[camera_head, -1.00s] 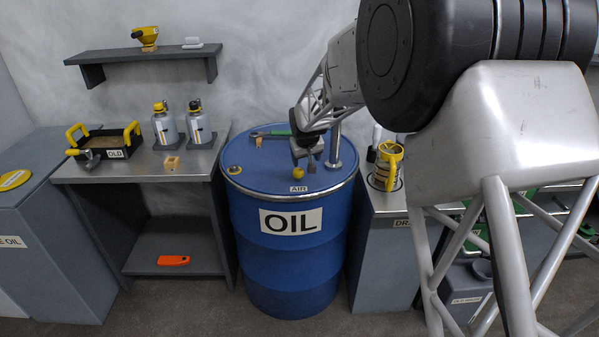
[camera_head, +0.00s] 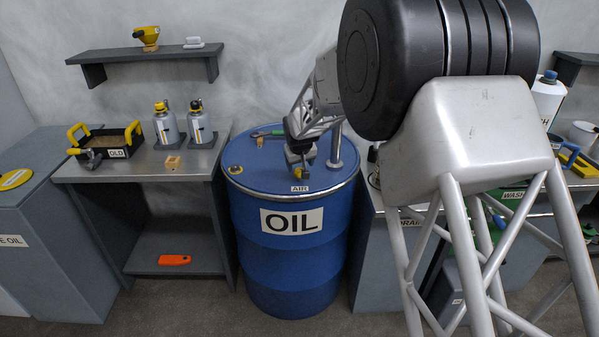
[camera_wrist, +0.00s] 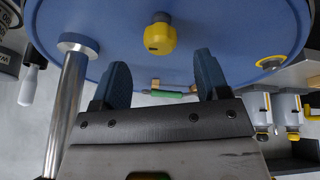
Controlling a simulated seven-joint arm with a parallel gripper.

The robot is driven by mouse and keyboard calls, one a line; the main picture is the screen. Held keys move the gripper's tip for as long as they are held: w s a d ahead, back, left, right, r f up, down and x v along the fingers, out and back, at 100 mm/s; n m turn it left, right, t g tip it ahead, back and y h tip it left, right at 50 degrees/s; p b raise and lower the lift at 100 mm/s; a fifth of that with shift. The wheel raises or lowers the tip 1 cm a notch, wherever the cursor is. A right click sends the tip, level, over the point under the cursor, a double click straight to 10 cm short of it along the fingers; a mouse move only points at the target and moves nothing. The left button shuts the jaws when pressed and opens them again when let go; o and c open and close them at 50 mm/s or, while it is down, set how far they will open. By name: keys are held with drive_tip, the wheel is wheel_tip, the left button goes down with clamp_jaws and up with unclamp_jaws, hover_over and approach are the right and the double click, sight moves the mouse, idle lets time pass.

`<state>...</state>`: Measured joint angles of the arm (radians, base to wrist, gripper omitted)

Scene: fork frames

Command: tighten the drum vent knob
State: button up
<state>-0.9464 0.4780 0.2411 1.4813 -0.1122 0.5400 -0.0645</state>
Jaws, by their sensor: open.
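The blue oil drum (camera_head: 250,225) stands in the middle, with an AIR label (camera_head: 299,188) on its top near the front rim. The yellow vent knob (camera_wrist: 160,38) sits on the drum top in the wrist view, just past my fingertips and centred between them. In the head view the knob (camera_head: 303,172) shows only in part, at my fingertips. My gripper (camera_head: 299,163) is open above the drum top, its two dark fingers (camera_wrist: 160,68) apart and empty. I cannot tell whether a finger touches the knob.
A metal pipe (camera_head: 336,147) rises from the drum top right of my gripper. A green-handled tool (camera_head: 268,133) lies at the back of the top. A bench (camera_head: 140,171) with bottles stands left.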

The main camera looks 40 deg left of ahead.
sight(299, 171)
drive_tip(key=shift+x, duration=2.65)
drive_tip(key=c, duration=0.9)
